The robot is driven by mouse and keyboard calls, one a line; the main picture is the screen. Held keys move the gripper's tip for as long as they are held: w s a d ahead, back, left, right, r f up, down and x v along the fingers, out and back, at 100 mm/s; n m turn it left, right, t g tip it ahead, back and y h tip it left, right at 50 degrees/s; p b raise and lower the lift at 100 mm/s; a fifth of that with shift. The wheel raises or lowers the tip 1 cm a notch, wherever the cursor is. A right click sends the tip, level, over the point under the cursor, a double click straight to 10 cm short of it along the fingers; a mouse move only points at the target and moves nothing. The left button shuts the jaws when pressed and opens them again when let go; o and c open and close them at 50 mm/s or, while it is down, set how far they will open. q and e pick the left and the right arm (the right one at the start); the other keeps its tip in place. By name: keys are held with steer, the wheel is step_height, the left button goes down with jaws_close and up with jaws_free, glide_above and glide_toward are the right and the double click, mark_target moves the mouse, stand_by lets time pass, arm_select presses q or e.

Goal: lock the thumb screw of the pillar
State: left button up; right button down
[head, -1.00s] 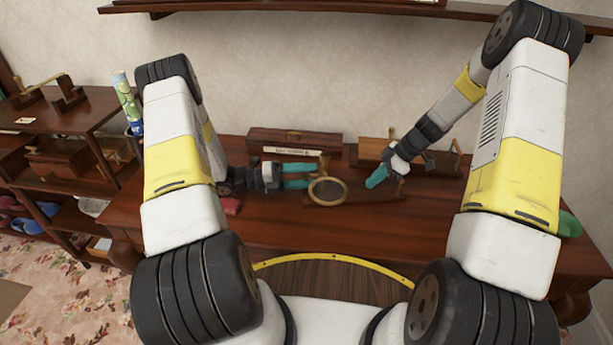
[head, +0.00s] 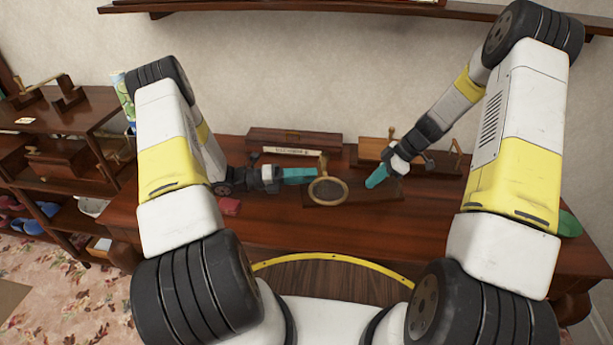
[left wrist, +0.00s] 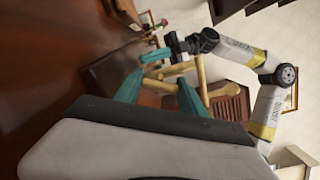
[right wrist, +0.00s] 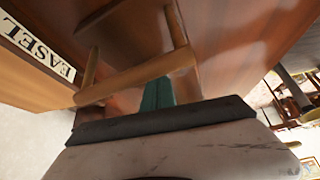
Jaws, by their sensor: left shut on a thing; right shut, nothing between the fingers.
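The pillar (head: 323,163) is a short upright wooden post on a dark board (head: 375,190), with a round wooden ring (head: 345,190) beside it. My left gripper (head: 314,173) reaches in from the left at the post. In the left wrist view its teal fingers (left wrist: 160,92) are spread around a light wooden part. I take this for the thumb screw, though its shape is mostly hidden. My right gripper (head: 374,178) is shut and empty, right of the ring and apart from it. In the right wrist view its teal fingers (right wrist: 157,93) are together near a wooden bar (right wrist: 140,78).
A long dark wooden box (head: 293,138) with a label stands behind the pillar. A red item (head: 230,207) lies left; a green bowl (head: 569,224) sits far right. The table front is clear.

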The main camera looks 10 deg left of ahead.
arm_select(q)
steer(key=m, duration=0.6)
arm_select(e)
steer(key=shift+s+f, duration=0.2)
steer(key=shift+f, duration=0.1)
arm_select(q)
steer(key=m, duration=0.5)
steer(key=shift+m, duration=0.4)
arm_select(e)
steer(key=shift+d, duration=0.1)
arm_select(q)
steer(key=o, duration=1.4)
steer(key=shift+c, duration=0.2)
steer(key=shift+a, duration=0.1)
steer(key=v, duration=1.2)
steer(key=shift+r, duration=0.1)
